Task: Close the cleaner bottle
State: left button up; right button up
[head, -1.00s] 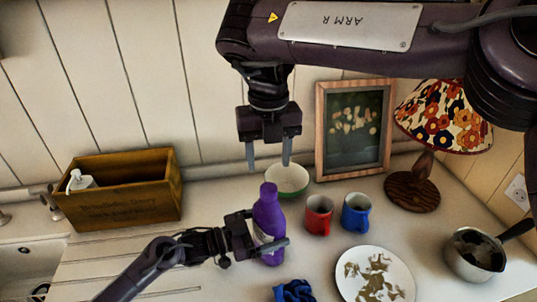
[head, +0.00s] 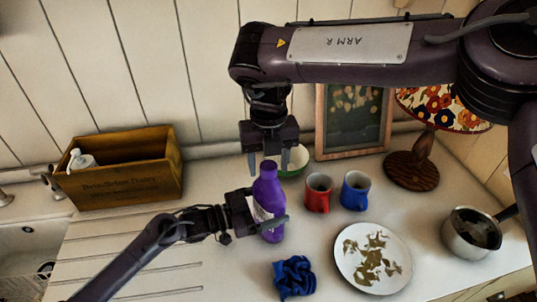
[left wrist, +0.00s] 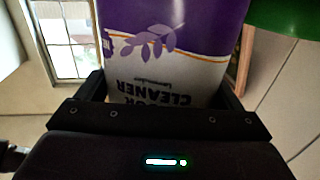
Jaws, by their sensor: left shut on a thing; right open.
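The purple cleaner bottle (head: 270,190) stands upright on the counter in the head view. Its white label, reading "CLEANER", shows upside down in the left wrist view (left wrist: 168,75). My left gripper (head: 266,222) is shut on the bottle's body from the left. My right gripper (head: 268,164) points down, open, with its fingers to either side of the bottle's purple top. I cannot tell whether they touch it, nor make out the cap's state.
A green-and-white bowl (head: 295,163) stands behind the bottle. A red mug (head: 317,196), a blue mug (head: 355,193) and a plate (head: 352,277) are to the right. A blue cloth (head: 294,277) lies in front. A wooden box (head: 125,185) stands left.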

jog(key=c, duration=1)
jog(key=o, duration=1.2)
jog(key=shift+c, duration=0.2)
jog(key=shift+r, duration=0.1)
notch_tip(320, 180, up, 12)
pick_arm(q)
jog(key=o, duration=1.7)
